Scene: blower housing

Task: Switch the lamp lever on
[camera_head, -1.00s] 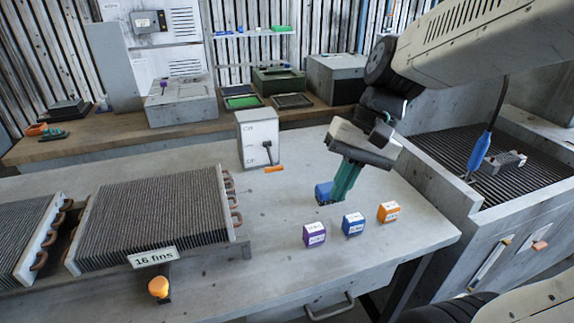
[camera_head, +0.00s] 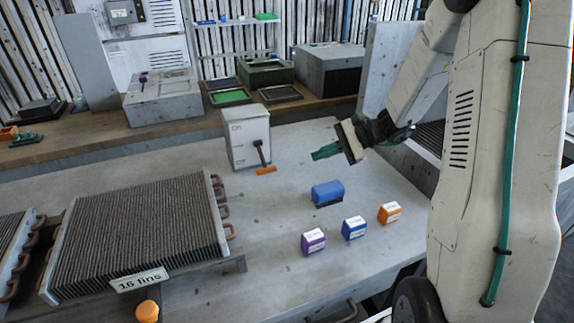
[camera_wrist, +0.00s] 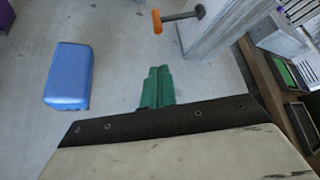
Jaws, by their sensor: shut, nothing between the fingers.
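The lamp lever (camera_head: 260,155) is a dark arm with an orange handle (camera_head: 266,171) on the front right of a small white-grey box (camera_head: 238,138). The lever hangs down, its handle near the tabletop. My gripper (camera_head: 318,154), with green fingers, is to the right of the lever, apart from it. Its fingers point left towards the box and are shut and empty. In the wrist view the green fingers (camera_wrist: 158,88) lie together below the orange handle (camera_wrist: 157,21), with a gap between them. A blue block (camera_wrist: 69,76) shows at left there.
The blue block (camera_head: 327,193) sits on the table below my gripper. Purple (camera_head: 313,241), blue (camera_head: 354,228) and orange (camera_head: 390,212) small labelled blocks stand in front. A finned heat exchanger (camera_head: 140,225) fills the left. Trays and boxes line the back bench (camera_head: 90,148).

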